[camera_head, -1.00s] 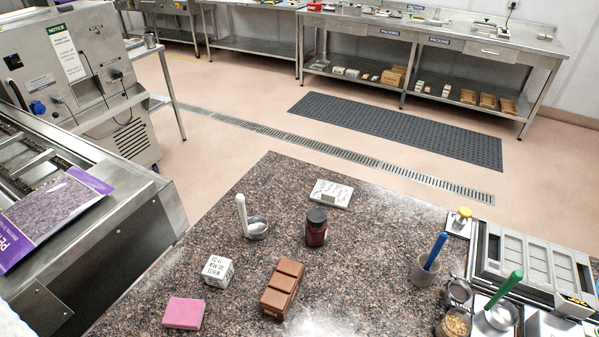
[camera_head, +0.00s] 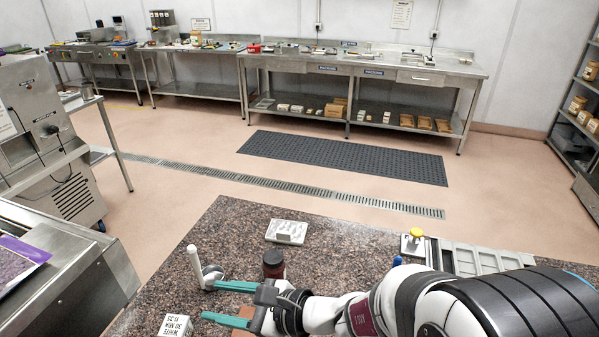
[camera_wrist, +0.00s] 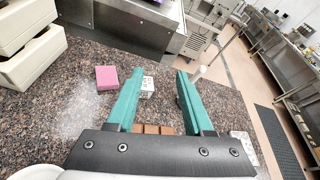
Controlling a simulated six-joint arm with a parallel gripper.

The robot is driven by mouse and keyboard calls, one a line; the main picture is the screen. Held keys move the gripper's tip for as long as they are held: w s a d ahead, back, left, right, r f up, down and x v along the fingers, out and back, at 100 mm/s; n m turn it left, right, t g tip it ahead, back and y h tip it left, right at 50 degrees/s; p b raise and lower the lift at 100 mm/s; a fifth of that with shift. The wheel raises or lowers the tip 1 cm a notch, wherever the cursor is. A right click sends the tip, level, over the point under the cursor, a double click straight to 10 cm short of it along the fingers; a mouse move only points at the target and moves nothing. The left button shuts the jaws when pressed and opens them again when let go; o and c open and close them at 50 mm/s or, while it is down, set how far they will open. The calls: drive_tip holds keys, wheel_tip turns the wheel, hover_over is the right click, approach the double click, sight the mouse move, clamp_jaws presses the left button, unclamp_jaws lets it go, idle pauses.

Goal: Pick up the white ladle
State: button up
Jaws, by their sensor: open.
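My gripper (camera_head: 210,301) is open and empty. Its upper teal finger points left in the head view, with the tip by the ladle's bowl; I cannot tell whether they touch. In the wrist view, the ladle's white handle (camera_wrist: 199,73) shows just right of the right finger of my gripper (camera_wrist: 158,73), outside the gap. The bowl is hidden there.
A dark-lidded jar (camera_head: 273,265) stands close to my fingers. A printed white block (camera_head: 176,325) and a pink block (camera_wrist: 107,77) lie near. A brown chocolate-coloured block (camera_wrist: 150,128) is under my gripper. A white mould (camera_head: 287,231) lies behind.

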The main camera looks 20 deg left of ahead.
sight(200, 275)
drive_tip(key=w+a+f+m+t, duration=0.1)
drive_tip(key=w+f+m, duration=0.1)
drive_tip(key=f, duration=0.2)
drive_tip(key=w+a+f+m+t+h, duration=0.1)
drive_tip(key=w+f+m+t, duration=0.1)
drive_tip(key=f+m, duration=0.1)
drive_tip(key=w+a+f+m+t+h, duration=0.1)
drive_tip(key=w+f+m, duration=0.1)
drive_tip(key=w+f, duration=0.1)
drive_tip(key=shift+a+f+t, duration=0.3)
drive_tip(key=shift+a+f, duration=0.1)
drive_tip(key=shift+f, duration=0.45)
drive_tip(key=shift+m, duration=0.3)
drive_tip(key=x, duration=1.5)
drive_tip(key=shift+w+d+r, duration=0.1)
drive_tip(key=shift+w+r, duration=0.15)
drive_tip(key=shift+w, duration=0.15)
clamp_jaws()
